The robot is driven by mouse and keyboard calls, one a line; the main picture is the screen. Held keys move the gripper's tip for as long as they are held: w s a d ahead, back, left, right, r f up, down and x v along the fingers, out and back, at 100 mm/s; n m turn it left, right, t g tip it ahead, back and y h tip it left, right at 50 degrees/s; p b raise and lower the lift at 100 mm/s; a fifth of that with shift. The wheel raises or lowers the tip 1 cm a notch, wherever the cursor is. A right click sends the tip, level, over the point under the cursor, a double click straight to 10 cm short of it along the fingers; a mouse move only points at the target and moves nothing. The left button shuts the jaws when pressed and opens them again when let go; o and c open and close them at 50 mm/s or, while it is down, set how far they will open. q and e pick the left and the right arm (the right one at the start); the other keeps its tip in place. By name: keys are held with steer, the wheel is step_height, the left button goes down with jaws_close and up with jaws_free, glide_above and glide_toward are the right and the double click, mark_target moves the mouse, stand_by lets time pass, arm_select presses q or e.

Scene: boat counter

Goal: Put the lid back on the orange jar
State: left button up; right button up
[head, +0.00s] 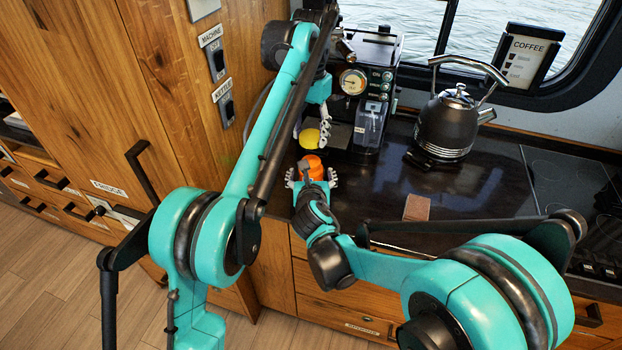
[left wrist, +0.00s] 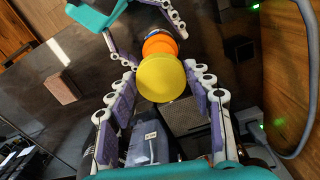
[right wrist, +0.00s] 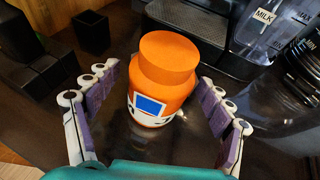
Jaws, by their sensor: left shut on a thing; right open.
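The orange jar (head: 313,166) stands upright on the dark counter. In the right wrist view the jar (right wrist: 160,85) shows a blue and white label and a bare orange top. My left gripper (head: 312,130) is shut on the yellow lid (head: 309,140) and holds it above the jar. In the left wrist view the round lid (left wrist: 163,80) sits between the fingertips and covers part of the jar (left wrist: 160,46). My right gripper (head: 312,178) is open, with one finger on each side of the jar. In its wrist view gaps show between fingers and jar.
The coffee machine (head: 374,85) stands behind the jar. A black kettle (head: 446,125) is farther right. A brown block (head: 417,207) lies near the counter's front edge. The counter between block and kettle is clear. A wooden cabinet wall (head: 150,90) borders the left.

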steer(key=c, duration=1.8)
arm_select(q)
glide_above(310, 162)
steer(key=shift+f, duration=2.45)
steer(key=shift+f, duration=0.1)
steer(key=shift+f, duration=0.8)
steer(key=shift+f, duration=0.55)
arm_select(e)
jaws_close()
